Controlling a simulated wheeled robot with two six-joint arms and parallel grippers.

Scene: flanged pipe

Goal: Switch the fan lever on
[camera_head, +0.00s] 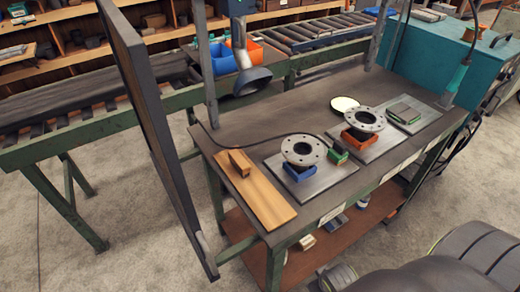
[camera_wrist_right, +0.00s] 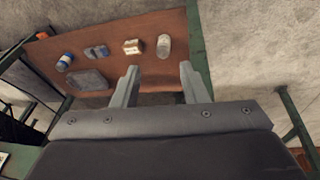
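I cannot make out a fan lever for certain in either view. In the head view a grey extraction hood (camera_head: 253,79) hangs behind the workbench on a pipe, with a blue box (camera_head: 238,7) above it at the top edge. My right gripper (camera_wrist_right: 158,85) shows in the right wrist view, its two fingers apart with nothing between them. It points towards the brown lower shelf (camera_wrist_right: 110,45) and touches nothing visible. My left gripper is in neither view.
The workbench (camera_head: 300,115) holds two flanged pipe pieces (camera_head: 303,150) (camera_head: 365,119), metal plates and a wooden board (camera_head: 255,192) with a block. A tall dark panel (camera_head: 150,130) stands at its left. Several small items lie on the lower shelf.

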